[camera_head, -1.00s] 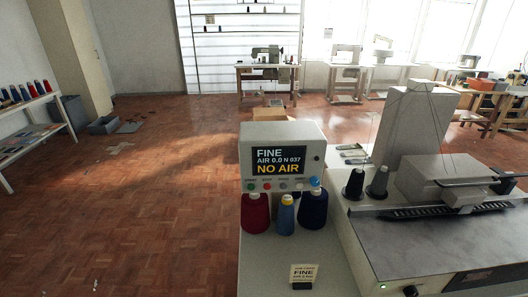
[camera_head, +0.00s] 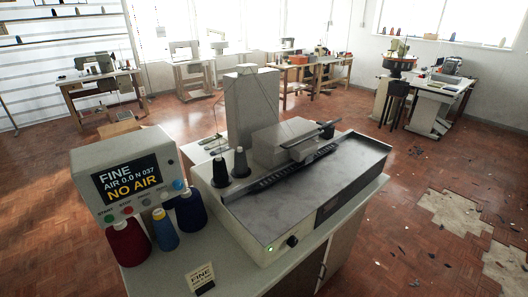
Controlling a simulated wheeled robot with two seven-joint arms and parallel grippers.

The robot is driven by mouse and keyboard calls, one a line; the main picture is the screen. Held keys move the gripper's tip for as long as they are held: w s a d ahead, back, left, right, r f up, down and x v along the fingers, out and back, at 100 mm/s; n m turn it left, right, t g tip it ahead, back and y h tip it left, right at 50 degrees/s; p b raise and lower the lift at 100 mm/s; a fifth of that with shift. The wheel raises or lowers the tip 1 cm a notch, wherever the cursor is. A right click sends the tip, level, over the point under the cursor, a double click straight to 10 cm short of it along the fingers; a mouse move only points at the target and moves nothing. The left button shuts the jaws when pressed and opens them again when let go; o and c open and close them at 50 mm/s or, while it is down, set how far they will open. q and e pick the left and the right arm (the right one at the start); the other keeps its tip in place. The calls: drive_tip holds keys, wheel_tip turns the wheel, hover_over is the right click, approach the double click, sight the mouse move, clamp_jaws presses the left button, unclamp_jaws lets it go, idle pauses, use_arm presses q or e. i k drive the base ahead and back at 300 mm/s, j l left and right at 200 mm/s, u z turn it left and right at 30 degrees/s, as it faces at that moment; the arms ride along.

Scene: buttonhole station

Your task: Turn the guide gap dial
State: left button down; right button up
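The buttonhole machine (camera_head: 345,160) stands on a pale bench in the middle of the view. A small black knob (camera_head: 292,241) sits on its front face beside a green light (camera_head: 270,249); I cannot read a label that marks it as the guide gap dial. A grey control box (camera_head: 118,150) at the left has a screen (camera_head: 127,179) reading "FINE, AIR 0.0 N 037, NO AIR". Under the screen are small buttons and a blue knob (camera_head: 178,184). Neither of my grippers is in view, and nothing touches the machine or the box.
Red (camera_head: 128,243), blue (camera_head: 164,230) and dark blue (camera_head: 191,212) thread cones stand before the box. Two dark cones (camera_head: 241,162) stand on the machine. A "FINE" card (camera_head: 200,277) stands at the bench front. Open floor with broken tiles (camera_head: 455,212) lies right.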

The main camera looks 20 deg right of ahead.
sight(292, 242)
drive_tip(key=k+l+z, duration=0.1)
drive_tip(key=z, duration=0.85)
